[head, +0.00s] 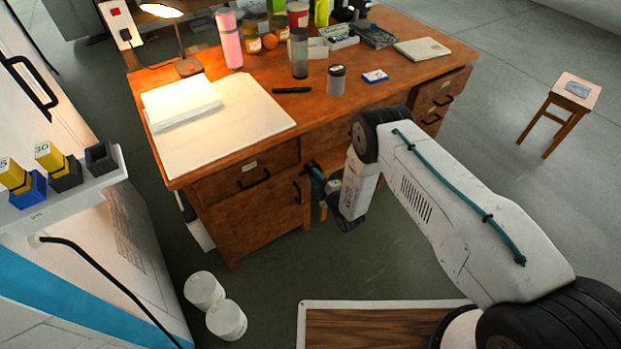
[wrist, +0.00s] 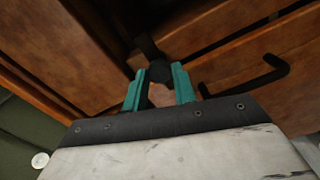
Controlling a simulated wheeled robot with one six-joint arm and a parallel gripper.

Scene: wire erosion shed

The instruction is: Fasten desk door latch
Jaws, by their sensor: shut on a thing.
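The wooden desk (head: 330,95) stands in the middle of the head view. Its lower left door (head: 255,215) looks closed or nearly so, with a dark handle (head: 297,191) near its right edge. My gripper (head: 318,190) is at the desk front, just right of that door, mostly hidden by my wrist. In the wrist view, my gripper (wrist: 159,88) has its teal fingers shut on the dark round knob of the latch (wrist: 159,71). A dark bar runs up from the knob across the wood by a gap. The exact latch position is hard to tell.
A drawer with a black handle (wrist: 262,78) is just right of the fingers in the wrist view. Bottles, papers and a lamp (head: 188,66) crowd the desktop. Two white tubs (head: 226,320) stand on the floor at left. A stool (head: 575,92) is at right.

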